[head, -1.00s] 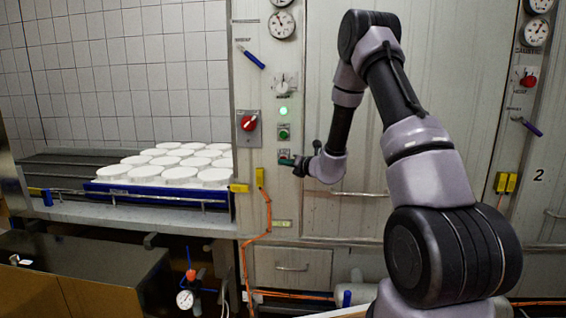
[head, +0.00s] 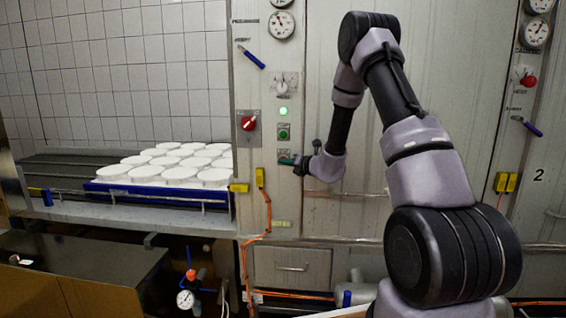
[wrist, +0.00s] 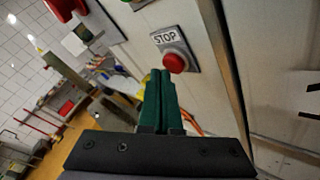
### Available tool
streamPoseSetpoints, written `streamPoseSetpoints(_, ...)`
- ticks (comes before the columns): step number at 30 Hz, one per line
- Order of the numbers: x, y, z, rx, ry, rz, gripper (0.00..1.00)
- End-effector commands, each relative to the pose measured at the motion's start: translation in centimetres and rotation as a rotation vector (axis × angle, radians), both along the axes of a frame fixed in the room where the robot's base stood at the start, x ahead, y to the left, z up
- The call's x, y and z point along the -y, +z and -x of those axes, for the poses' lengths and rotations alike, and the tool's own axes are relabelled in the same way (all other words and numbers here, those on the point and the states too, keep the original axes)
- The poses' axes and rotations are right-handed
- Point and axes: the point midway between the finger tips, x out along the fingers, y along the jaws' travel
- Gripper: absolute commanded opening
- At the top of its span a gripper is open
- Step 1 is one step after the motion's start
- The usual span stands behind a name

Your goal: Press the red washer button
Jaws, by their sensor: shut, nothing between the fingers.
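A round red button with a STOP label (wrist: 175,62) sits on a grey plate on the pale panel in the wrist view. In the head view my gripper covers the spot on the plate below the green button (head: 283,133), so the red button cannot be made out there. My gripper (head: 287,161) reaches left to the panel's control strip. In the wrist view its green fingers (wrist: 160,76) are shut together and empty. Their tips appear just left of and below the red button. I cannot tell whether they touch the panel.
A red rotary switch (head: 248,123) is up and left of the buttons, and a lit green lamp (head: 283,112) is above them. White round moulds (head: 180,174) stand on a conveyor at left. An orange cable (head: 267,215) hangs below. A dark-topped box (head: 90,262) is at lower left.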

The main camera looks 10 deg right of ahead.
Motion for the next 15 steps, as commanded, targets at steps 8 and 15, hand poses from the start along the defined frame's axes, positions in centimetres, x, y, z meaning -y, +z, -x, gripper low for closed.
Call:
streamPoseSetpoints(8,0.08,-0.02,-0.26,0.0,0.0,0.0,0.0)
streamPoseSetpoints(15,0.18,-0.04,-0.54,0.0,0.0,0.0,0.0)
